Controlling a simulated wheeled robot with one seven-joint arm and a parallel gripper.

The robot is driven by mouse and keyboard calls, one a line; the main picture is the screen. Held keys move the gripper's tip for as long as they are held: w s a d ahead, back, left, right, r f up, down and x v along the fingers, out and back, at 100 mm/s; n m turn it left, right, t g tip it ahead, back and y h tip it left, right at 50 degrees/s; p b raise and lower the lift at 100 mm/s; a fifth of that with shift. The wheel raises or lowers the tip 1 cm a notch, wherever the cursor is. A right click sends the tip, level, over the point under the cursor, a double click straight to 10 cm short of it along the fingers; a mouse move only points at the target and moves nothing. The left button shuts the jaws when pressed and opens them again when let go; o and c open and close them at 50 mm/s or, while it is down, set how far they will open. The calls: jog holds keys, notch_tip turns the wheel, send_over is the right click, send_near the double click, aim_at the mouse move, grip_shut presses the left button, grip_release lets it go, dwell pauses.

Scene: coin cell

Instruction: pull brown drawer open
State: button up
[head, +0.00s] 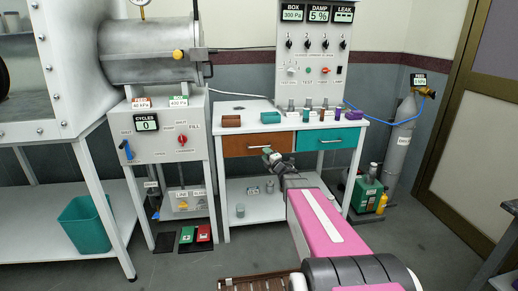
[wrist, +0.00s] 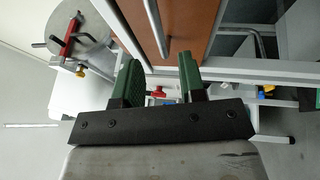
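The brown drawer (head: 240,147) is under the left half of the white table and looks shut, its front level with the teal drawer. Its pale bar handle (head: 257,142) also shows in the wrist view (wrist: 155,25), in front of the brown panel (wrist: 193,28). My gripper (head: 269,154) is just in front of the drawer's lower right part. In the wrist view, its green fingers (wrist: 158,75) stand apart with nothing between them. The handle's near end appears just beyond the fingertips, in line with the gap; I cannot tell whether it touches them.
The teal drawer (head: 328,139) is right of the brown one. Small blocks, including a brown one (head: 231,121), stand on the white tabletop (head: 246,106). A lower shelf (head: 258,211) lies below. A gas cylinder (head: 400,135) stands at right.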

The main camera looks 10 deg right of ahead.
aim_at(259, 147)
jog(key=x, duration=0.7)
jog(key=shift+w, duration=0.15)
jog(key=shift+c, duration=0.3)
grip_shut()
